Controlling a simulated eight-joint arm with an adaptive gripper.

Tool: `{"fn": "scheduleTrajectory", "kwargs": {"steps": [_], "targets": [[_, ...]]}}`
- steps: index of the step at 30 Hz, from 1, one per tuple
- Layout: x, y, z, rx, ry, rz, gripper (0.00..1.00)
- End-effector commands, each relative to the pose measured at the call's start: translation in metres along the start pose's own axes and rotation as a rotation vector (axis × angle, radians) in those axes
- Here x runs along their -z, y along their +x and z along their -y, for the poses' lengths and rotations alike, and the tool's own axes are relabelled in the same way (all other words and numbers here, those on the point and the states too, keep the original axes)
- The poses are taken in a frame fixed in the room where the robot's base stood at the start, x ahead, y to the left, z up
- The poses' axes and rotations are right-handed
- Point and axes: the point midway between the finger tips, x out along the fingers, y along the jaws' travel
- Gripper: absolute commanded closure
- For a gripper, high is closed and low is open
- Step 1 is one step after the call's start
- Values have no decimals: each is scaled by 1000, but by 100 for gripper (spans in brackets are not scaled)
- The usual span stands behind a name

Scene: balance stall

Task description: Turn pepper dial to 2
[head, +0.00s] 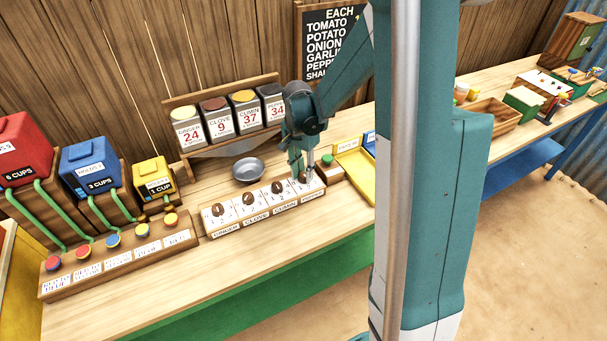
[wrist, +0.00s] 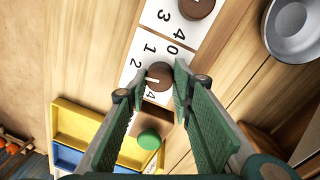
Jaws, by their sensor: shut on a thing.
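The row of dials (head: 262,213) is a wooden block with white number cards and brown knobs labelled ginger, clove, cumin and pepper. The pepper dial (wrist: 160,77) is the brown knob at the row's right end in the head view. My gripper (head: 303,172) points down over it and mostly covers it there. In the wrist view, my gripper's green-padded fingers (wrist: 160,85) are on either side of the pepper knob, shut on it. Numbers 0, 1, 2 and 4 show around the knob; 3 is hidden. A pale mark shows on the knob's left side; its exact reading is unclear.
A green button (head: 327,160) stands just right of the row, with a yellow tray (head: 352,168) beyond. A metal bowl (head: 248,170) sits behind the dials, below spice bins (head: 229,116). Colored knobs (head: 112,240) stand to the left.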

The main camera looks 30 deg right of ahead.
Motion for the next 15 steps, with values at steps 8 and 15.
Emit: {"fn": "scheduleTrajectory", "kwargs": {"steps": [8,15], "targets": [[0,1,0,-1,148,12,88],[0,0,0,0,194,15,88]]}}
